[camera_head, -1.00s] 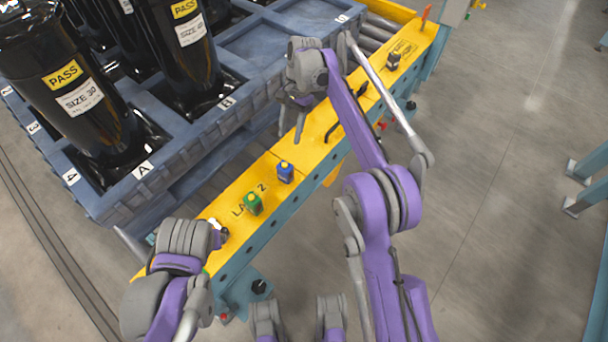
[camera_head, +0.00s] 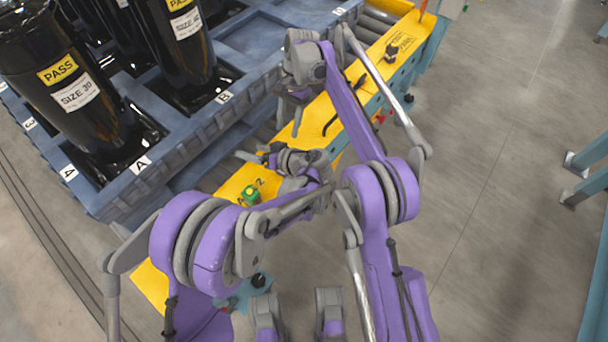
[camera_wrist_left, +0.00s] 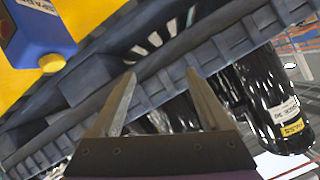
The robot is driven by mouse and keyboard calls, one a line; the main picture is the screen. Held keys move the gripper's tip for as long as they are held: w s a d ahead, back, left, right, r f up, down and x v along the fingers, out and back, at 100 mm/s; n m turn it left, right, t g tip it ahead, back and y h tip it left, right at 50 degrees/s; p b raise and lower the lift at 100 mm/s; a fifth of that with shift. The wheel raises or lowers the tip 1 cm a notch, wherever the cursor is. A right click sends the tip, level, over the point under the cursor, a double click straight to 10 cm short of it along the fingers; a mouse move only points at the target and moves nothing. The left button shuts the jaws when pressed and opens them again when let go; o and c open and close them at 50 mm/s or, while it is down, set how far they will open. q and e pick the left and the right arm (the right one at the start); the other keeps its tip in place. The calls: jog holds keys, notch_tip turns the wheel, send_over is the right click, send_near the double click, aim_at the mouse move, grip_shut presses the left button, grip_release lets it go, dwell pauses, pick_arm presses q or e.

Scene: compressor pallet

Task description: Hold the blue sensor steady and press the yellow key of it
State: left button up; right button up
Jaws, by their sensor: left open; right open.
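The blue sensor (camera_wrist_left: 38,35) shows at the top left of the left wrist view, partly cut off by the frame, with a pale label on it. A round yellow part (camera_wrist_left: 52,63), which looks like its key, is at its near end. My left gripper (camera_wrist_left: 160,75) is open and empty, with the sensor off to the left of its fingers. In the head view my left gripper (camera_head: 254,154) is over the yellow beam and my left arm hides the sensor. My right gripper (camera_head: 289,115) is open and empty above the beam, farther back.
The blue pallet (camera_head: 130,190) with black compressors (camera_head: 62,85) runs along the beam's left side. A small dark device (camera_head: 391,51) sits at the beam's far end.

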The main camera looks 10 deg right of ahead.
pick_arm(q)
jog(key=d+f+t, duration=0.1)
jog(key=d, duration=0.1)
jog(key=w+d+f+n+y, duration=0.1)
jog(key=d, duration=0.2)
jog(key=d+f+t, duration=0.1)
jog(key=d, duration=0.2)
jog(key=shift+w+f+n+t+y, duration=0.15)
jog(key=shift+f+n+t+y, duration=0.1)
jog(key=shift+n+t+y, duration=0.05)
jog(key=s+d+f+n+y, duration=0.2)
jog(key=s+d+f+n, duration=0.2)
jog(key=s+d+f, duration=0.15)
jog(key=shift+t, duration=0.3)
jog(key=x, duration=1.1)
jog(key=shift+w+d+f, duration=0.1)
jog(key=shift+w+f, duration=0.05)
jog(key=shift+f, duration=0.25)
jog(key=shift+c, duration=0.3)
grip_shut()
pick_arm(e)
grip_shut()
